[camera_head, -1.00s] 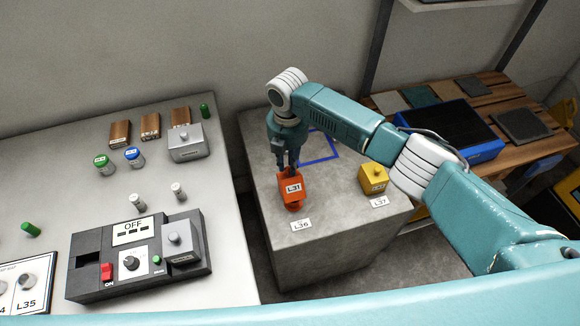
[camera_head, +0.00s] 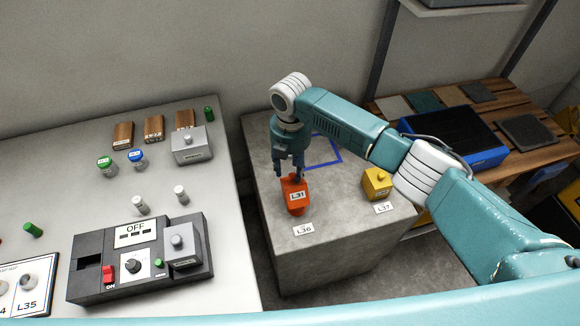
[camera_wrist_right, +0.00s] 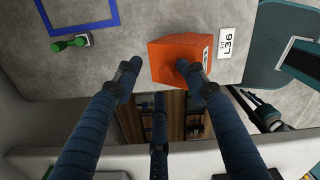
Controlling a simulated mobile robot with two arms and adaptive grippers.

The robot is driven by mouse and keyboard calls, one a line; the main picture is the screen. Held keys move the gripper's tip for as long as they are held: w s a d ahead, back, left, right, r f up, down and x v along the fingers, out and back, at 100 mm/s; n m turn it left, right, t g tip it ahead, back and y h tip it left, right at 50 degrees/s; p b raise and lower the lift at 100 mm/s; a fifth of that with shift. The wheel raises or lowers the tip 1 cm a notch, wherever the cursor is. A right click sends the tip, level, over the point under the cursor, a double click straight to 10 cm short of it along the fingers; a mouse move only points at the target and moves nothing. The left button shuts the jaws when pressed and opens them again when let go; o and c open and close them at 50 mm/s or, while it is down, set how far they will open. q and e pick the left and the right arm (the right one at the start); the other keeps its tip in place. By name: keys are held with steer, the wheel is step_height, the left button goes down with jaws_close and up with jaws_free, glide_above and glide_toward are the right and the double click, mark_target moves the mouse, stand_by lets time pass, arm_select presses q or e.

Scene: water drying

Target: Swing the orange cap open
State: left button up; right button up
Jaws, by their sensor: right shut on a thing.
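The orange cap (camera_head: 295,208), labelled L31, is on the concrete block beside the L36 tag. My right gripper (camera_head: 291,176) reaches down onto its top from above and is shut on it. In the right wrist view the orange cap (camera_wrist_right: 170,50) shows a box shape with a small knob at its near side. One fingertip of the gripper (camera_wrist_right: 160,82) overlaps this knob. The other upper finger lies to its left, and a third finger shows below. The fingers hide part of the cap. My left gripper is not in view.
A yellow box (camera_head: 377,183) with a knob stands right of the cap. A blue outline (camera_head: 322,152) is on the block behind the gripper. The grey table (camera_head: 60,165) with a switch box (camera_head: 86,277) is at left. A blue case (camera_head: 452,137) lies at right.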

step_height(320, 180, up, 12)
stand_by(0.4)
stand_by(0.3)
